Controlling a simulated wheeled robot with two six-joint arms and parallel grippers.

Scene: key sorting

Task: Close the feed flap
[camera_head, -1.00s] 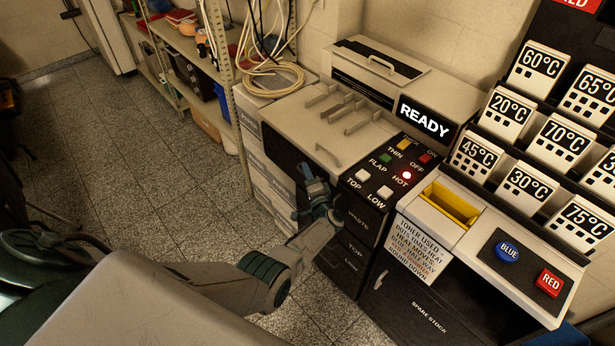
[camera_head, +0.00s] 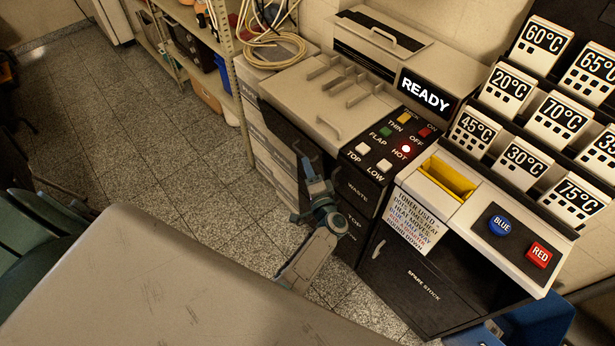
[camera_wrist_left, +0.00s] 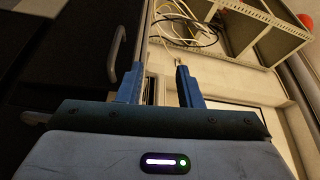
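The beige feed panel (camera_head: 290,88) of the machine lies flat, with raised guides and a small handle (camera_head: 328,127) near its front edge. I take it for the feed flap; the flap is not labelled on it. My left gripper (camera_head: 310,154) is in front of the machine's dark front, fingers pointing up, just below and left of that handle. In the left wrist view its blue fingers (camera_wrist_left: 160,85) are apart with nothing between them. A grey handle (camera_wrist_left: 117,48) on a dark surface shows left of the fingers; I cannot tell whether it is the same handle. My right gripper is not in view.
A button panel (camera_head: 388,148) and a lit READY display (camera_head: 426,95) stand right of the panel. A toner counter (camera_head: 470,215) and blue bin (camera_head: 535,320) are at right.

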